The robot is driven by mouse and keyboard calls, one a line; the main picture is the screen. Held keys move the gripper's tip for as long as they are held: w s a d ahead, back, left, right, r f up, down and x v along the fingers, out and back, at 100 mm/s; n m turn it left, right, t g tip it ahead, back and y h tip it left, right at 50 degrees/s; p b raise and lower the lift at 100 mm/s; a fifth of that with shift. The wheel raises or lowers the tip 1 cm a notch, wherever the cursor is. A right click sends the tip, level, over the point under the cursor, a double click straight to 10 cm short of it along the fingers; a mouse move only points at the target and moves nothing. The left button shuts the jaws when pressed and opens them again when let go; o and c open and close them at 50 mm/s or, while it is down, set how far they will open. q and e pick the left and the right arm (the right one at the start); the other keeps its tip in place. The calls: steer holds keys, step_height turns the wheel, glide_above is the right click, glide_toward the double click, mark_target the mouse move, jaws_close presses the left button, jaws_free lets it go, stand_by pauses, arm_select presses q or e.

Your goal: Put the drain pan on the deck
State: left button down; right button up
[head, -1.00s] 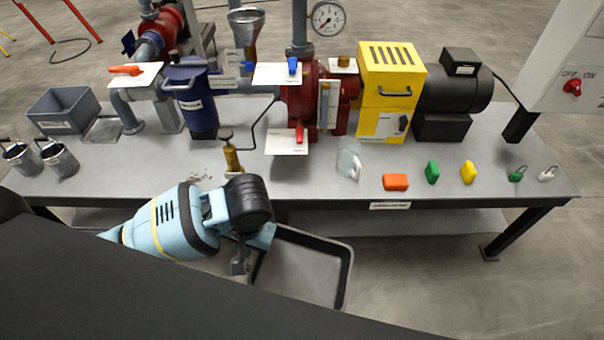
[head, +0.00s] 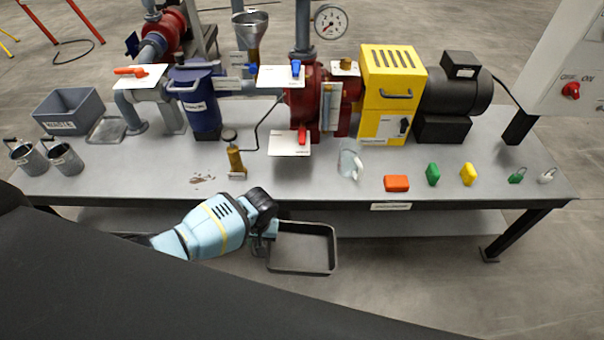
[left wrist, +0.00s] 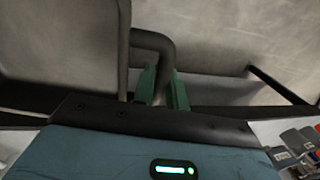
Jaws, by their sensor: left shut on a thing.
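The drain pan (head: 302,268) is a dark grey, shallow rectangular tray, empty, in front of the bench's front edge in the head view. My left gripper (head: 264,236) is at its left side, shut on it. In the left wrist view the green fingers (left wrist: 162,90) are around the pan's bent dark handle (left wrist: 153,42), and part of the pan (left wrist: 60,50) fills the left side. The grey deck (head: 315,185) is the bench top beyond the pan. My right gripper is not in view.
Pump, motor and blue vessel (head: 198,105) fill the back. A lower shelf (head: 420,222) lies underneath.

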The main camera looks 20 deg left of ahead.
arm_select(q)
steer(key=shift+f, duration=0.15)
steer(key=w+d+r, duration=0.2)
steer(key=r, duration=0.8)
steer(key=w+d+r, duration=0.3)
steer(key=r, duration=0.7)
steer(key=s+a+r+m, duration=0.1)
steer(key=s+r+m, duration=0.1)
steer(key=s+r, duration=0.8)
step_height(320, 180, up, 4)
steer(key=shift+f+m, duration=0.1)
steer(key=shift+m, duration=0.3)
